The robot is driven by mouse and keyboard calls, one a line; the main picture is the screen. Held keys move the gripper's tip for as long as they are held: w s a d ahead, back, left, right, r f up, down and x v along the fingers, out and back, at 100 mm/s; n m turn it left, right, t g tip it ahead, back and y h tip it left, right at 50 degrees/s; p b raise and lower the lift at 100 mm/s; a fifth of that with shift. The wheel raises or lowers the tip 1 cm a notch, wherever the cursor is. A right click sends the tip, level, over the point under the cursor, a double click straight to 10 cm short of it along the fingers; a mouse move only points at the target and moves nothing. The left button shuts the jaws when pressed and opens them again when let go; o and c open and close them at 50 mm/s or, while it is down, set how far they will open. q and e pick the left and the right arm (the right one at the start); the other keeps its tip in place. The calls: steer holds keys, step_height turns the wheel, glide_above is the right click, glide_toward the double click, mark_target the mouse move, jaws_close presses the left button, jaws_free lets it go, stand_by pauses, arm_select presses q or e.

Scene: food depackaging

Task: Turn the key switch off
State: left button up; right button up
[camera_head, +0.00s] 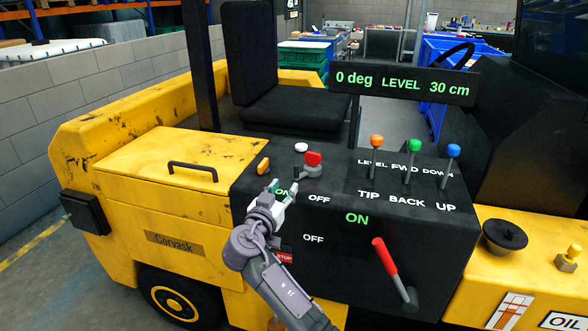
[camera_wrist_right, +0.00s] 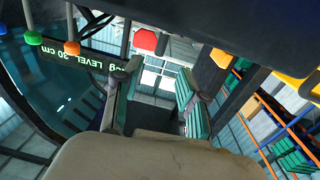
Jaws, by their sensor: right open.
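The key switch (camera_head: 313,159) has a red head on a dark grey base and stands on top of the black control console (camera_head: 255,210). Its red head also shows in the wrist view (camera_wrist_right: 146,40), at the upper middle. Printed below it are a green "ON" at left and a white "OFF" (camera_head: 319,198) at right. My right gripper (camera_head: 282,187) is open and empty, in front of and left of the key switch, covering part of the "ON" label. In the wrist view its two fingers (camera_wrist_right: 158,75) are apart. My left gripper is not in view.
An orange rocker (camera_head: 263,165) and a white button (camera_head: 301,147) are near the key switch. Orange, green and blue levers (camera_head: 413,147) stand to the right. A red-handled lever (camera_head: 385,257) is at the front right. A display (camera_head: 403,84) reads "0 deg LEVEL 30 cm".

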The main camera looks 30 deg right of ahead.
mark_target(296, 171)
steer(key=p+x, duration=0.2)
steer(key=x, duration=0.8)
steer(key=shift+w+d, duration=0.25)
steer(key=shift+w, duration=0.05)
jaws_close()
